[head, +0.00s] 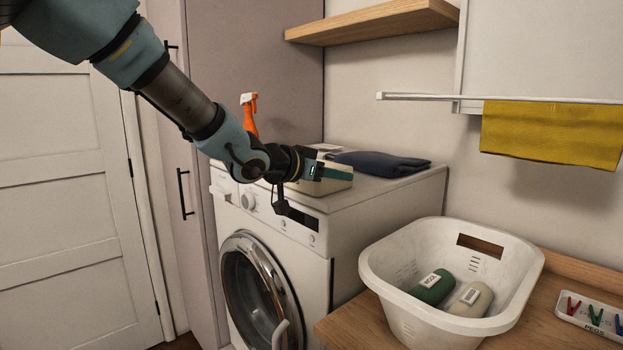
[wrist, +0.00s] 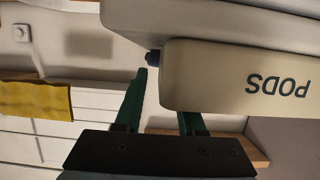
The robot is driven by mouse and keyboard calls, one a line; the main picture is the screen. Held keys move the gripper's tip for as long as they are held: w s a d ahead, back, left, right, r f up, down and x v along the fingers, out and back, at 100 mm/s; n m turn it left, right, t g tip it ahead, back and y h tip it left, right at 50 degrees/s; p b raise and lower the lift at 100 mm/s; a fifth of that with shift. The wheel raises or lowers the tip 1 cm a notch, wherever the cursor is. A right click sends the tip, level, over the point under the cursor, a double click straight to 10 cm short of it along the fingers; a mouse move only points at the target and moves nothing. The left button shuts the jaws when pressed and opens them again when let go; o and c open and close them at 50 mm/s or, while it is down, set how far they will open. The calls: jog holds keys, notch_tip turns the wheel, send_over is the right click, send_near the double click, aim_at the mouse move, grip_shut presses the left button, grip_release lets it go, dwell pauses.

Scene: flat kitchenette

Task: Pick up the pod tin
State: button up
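The pod tin is a cream, box-shaped container on top of the washing machine, partly hidden behind my gripper in the head view (head: 335,184). In the wrist view the pod tin (wrist: 235,85) fills the upper right, with "PODS" upside down on its face. My gripper (head: 318,172) is at the tin. In the wrist view my gripper (wrist: 165,95) has its two green fingers apart. The left finger shows in full beside the tin's end; the tin hides the right finger's end. Contact cannot be told, and nothing is visibly clamped.
The washing machine (head: 365,205) also bears a dark folded cloth (head: 380,163) and an orange spray bottle (head: 249,115). A wooden shelf (head: 375,24) hangs above. A yellow towel (head: 550,133) hangs from a rail.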

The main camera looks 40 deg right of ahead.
jog(key=shift+d, duration=0.2)
grip_shut()
dwell(1.3)
